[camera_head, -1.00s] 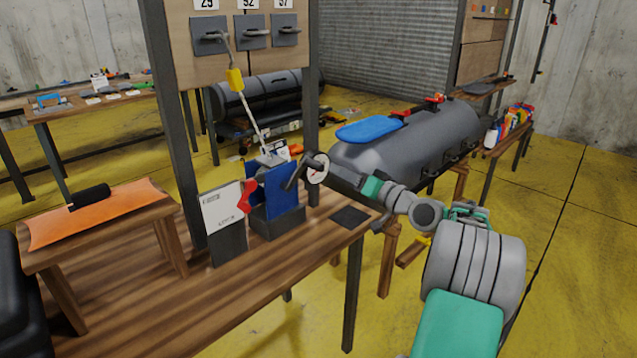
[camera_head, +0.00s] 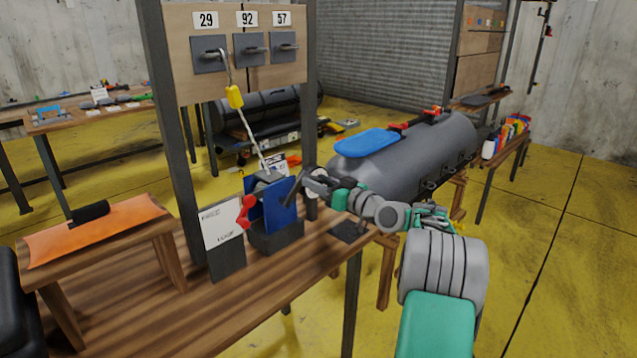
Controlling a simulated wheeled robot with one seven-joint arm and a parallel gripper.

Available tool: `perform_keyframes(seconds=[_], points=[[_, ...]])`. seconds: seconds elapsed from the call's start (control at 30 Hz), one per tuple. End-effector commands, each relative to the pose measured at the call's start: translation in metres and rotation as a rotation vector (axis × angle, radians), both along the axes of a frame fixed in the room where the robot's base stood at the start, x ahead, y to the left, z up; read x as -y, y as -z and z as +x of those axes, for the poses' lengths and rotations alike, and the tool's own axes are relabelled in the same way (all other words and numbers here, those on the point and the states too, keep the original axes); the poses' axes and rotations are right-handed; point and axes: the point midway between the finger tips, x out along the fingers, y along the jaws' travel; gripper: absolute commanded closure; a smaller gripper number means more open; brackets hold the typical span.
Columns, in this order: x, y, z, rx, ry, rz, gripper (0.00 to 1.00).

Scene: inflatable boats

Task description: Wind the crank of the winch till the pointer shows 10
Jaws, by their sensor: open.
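The winch (camera_head: 279,205) has blue side plates on a dark base and stands on the wooden bench. Its dark crank (camera_head: 293,191) sticks out on the right side, tilted. My gripper (camera_head: 308,180) reaches in from the right and is open, right beside the crank's upper end. I cannot tell whether it touches the crank. The pointer and round dial are hidden behind my gripper. A red part (camera_head: 246,212) shows on the winch's left side. A rope (camera_head: 251,137) runs from the drum up through a yellow piece (camera_head: 235,97) to the hook plate under the sign 29.
A white card (camera_head: 221,226) stands left of the winch. Dark posts (camera_head: 172,130) flank it and hold the hook board. An orange sheet (camera_head: 97,235) lies on a small stand at left. A grey boat (camera_head: 400,165) is behind my arm. The bench front (camera_head: 235,300) is clear.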

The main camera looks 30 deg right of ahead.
Motion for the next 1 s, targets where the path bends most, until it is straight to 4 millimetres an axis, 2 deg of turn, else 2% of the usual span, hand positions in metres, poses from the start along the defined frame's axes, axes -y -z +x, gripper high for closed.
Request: perform_keyframes(seconds=[0.07, 0.6, 1.0], points=[[0.0001, 0.0002, -0.0002, 0.000, 0.000, 0.000, 0.55], [0.0001, 0.0004, -0.0004, -0.001, 0.000, 0.000, 0.99], [0.0000, 0.0005, -0.0004, -0.001, 0.000, 0.001, 1.00]])
